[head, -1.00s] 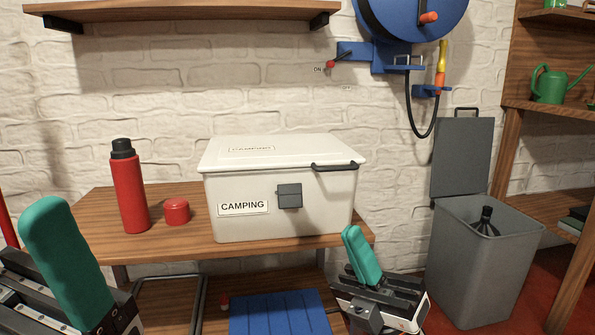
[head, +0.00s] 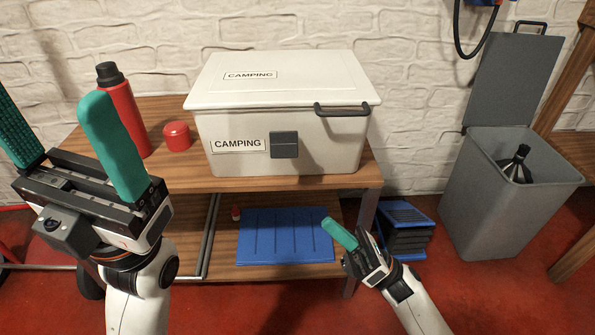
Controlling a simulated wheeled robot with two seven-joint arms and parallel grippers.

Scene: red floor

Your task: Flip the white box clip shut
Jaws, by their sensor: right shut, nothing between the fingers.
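The white box (head: 220,158), labelled CAMPING, stands on the wooden table with its lid (head: 310,75) down on it. The dark grey clip (head: 284,145) is a small square on the front wall, just below the lid's rim; I cannot tell whether it is latched. My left gripper (head: 62,135) is open and empty, its green fingers wide apart, left of the box and nearer to me. My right gripper (head: 338,232) is shut and empty, low in front of the table and below the clip. Neither gripper touches the box.
A red flask (head: 127,118) and a red cap (head: 177,136) stand left of the box. A blue mat (head: 285,240) lies on the lower shelf. A grey bin (head: 500,210) stands at right.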

